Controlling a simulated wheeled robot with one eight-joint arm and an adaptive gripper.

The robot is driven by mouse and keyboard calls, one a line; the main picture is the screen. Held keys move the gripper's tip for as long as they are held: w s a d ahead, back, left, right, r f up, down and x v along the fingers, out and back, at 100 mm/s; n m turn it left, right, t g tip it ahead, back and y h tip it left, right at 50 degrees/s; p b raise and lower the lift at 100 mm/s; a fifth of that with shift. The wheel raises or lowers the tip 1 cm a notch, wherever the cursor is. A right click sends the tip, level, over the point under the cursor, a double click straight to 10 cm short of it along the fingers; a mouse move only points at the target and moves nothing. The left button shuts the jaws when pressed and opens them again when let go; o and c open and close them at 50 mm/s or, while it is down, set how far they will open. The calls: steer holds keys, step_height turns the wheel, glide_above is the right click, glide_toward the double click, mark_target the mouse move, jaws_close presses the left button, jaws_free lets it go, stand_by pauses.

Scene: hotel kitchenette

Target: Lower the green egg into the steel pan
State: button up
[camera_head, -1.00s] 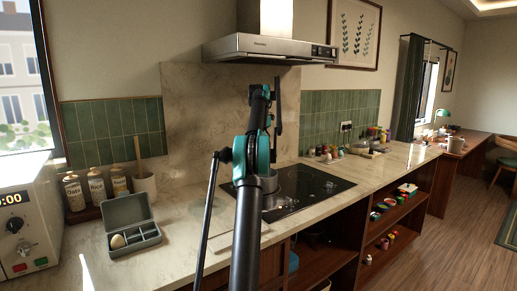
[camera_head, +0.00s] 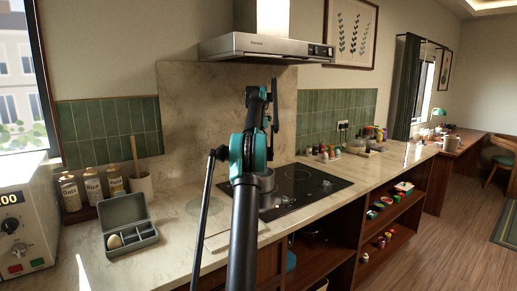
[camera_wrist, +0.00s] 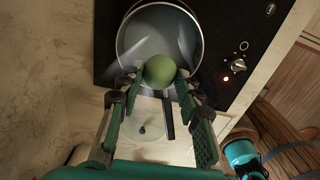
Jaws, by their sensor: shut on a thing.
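The green egg (camera_wrist: 160,70) is between the fingertips of my gripper (camera_wrist: 160,80) in the wrist view. My gripper is shut on it. The steel pan (camera_wrist: 199,42) lies beyond and below the egg on the black hob, its round inside empty where it shows. The egg overlaps the pan's near rim in this view; its height above the pan cannot be told. The dark handle (camera_wrist: 168,116) points toward my gripper. In the head view the pan (camera_head: 267,182) is partly hidden behind my arm, and the egg and fingers cannot be made out.
A clear disc with a dark knob (camera_wrist: 142,129) lies near the handle. A grey compartment box (camera_head: 146,238) with a cream egg (camera_head: 115,241) stands open on the counter. The range hood (camera_head: 262,48) hangs above the hob (camera_head: 312,186). Small jars (camera_head: 325,153) stand to the right.

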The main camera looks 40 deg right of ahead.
step_height(320, 180, down, 8)
stand_by(1.5)
steer(key=shift+f, duration=0.2)
stand_by(0.4)
steer(key=o, duration=0.8)
steer(key=shift+r, duration=0.15)
step_height(320, 180, up, 10)
steer(key=shift+r, duration=0.85)
